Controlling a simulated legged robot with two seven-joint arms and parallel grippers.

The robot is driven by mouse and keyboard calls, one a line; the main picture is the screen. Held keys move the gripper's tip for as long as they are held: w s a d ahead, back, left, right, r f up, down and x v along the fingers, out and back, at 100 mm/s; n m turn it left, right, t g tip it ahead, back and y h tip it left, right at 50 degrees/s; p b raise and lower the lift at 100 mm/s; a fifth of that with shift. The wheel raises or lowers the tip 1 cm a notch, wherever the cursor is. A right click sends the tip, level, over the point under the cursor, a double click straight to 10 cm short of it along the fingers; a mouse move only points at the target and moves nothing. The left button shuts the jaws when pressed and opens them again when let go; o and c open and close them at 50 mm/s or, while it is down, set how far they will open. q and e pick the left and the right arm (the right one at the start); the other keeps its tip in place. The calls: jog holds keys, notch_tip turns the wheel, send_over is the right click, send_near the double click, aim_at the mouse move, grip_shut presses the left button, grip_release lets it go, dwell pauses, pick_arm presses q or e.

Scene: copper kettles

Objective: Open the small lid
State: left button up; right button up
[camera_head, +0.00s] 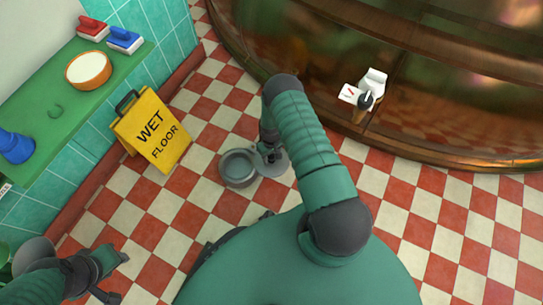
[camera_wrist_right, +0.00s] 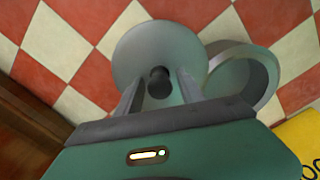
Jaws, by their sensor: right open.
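The small lid is a grey round disc with a dark knob (camera_wrist_right: 160,82). In the wrist view the lid (camera_wrist_right: 150,45) lies beside the open grey pot (camera_wrist_right: 266,80), close against or slightly over its rim. In the head view the lid (camera_head: 280,168) shows partly under my right gripper (camera_head: 268,150), just right of the pot (camera_head: 238,168). In the wrist view my right gripper (camera_wrist_right: 160,76) is open, one finger on each side of the knob. Contact with the knob cannot be told. My left gripper (camera_head: 118,277) is open and empty at the lower left.
A yellow wet-floor sign (camera_head: 155,132) stands left of the pot. A green shelf (camera_head: 55,110) with a bowl (camera_head: 88,70) and brushes runs along the left wall. A large copper kettle (camera_head: 460,90) fills the upper right, with a white fitting (camera_head: 372,82).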

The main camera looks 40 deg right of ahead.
notch_tip(320, 180, up, 17)
jog(key=p, duration=0.8)
jog(key=shift+f, duration=0.2)
